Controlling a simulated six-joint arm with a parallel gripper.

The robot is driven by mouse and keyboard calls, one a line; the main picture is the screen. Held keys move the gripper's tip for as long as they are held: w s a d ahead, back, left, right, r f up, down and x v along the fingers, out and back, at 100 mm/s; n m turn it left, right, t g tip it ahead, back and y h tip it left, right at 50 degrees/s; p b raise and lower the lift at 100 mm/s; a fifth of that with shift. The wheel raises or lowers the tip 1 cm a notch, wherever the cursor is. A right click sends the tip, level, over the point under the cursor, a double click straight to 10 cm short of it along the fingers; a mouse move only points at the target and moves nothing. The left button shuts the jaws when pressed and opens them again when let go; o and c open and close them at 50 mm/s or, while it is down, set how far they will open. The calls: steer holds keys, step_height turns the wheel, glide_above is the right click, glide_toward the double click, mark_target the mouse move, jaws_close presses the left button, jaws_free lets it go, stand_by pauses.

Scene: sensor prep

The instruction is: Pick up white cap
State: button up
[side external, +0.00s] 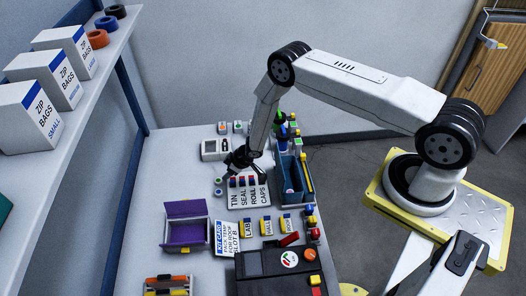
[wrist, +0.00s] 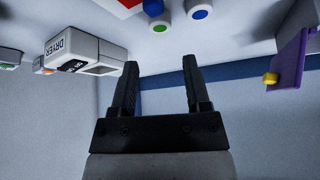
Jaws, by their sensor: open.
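My gripper (side external: 240,160) is open and empty above the table, behind the labelled rack, in the side view. In the wrist view its two black fingers (wrist: 160,65) are apart with nothing between them. Two small round white pieces show at the top of the wrist view, one with a green centre (wrist: 159,26) and one with a blue centre (wrist: 200,10). Similar small pieces lie left of the rack in the side view (side external: 218,181). I cannot tell which piece is the white cap; no plain white cap is clear.
The white rack (side external: 248,199) reads TIN, SEAL, ROLL, CAPS. A white dryer box (wrist: 80,50) stands near my gripper. An open purple box (side external: 186,231), a blue bin (side external: 291,180) and a dark case (side external: 262,272) are on the table. The table's left side is mostly clear.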

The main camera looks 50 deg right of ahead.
mark_target(219, 180)
steer(key=shift+f, duration=0.25)
steer(key=shift+a+f, duration=0.1)
steer(key=shift+w+a+f, duration=0.15)
steer(key=shift+w+f, duration=0.2)
steer(key=shift+f, duration=0.2)
steer(key=shift+w+a+f, duration=0.1)
steer(key=shift+w+f, duration=0.2)
steer(key=shift+f, duration=0.15)
steer(key=shift+f, duration=0.1)
steer(key=shift+x, duration=2.5)
steer(key=shift+w, duration=0.1)
jaws_close()
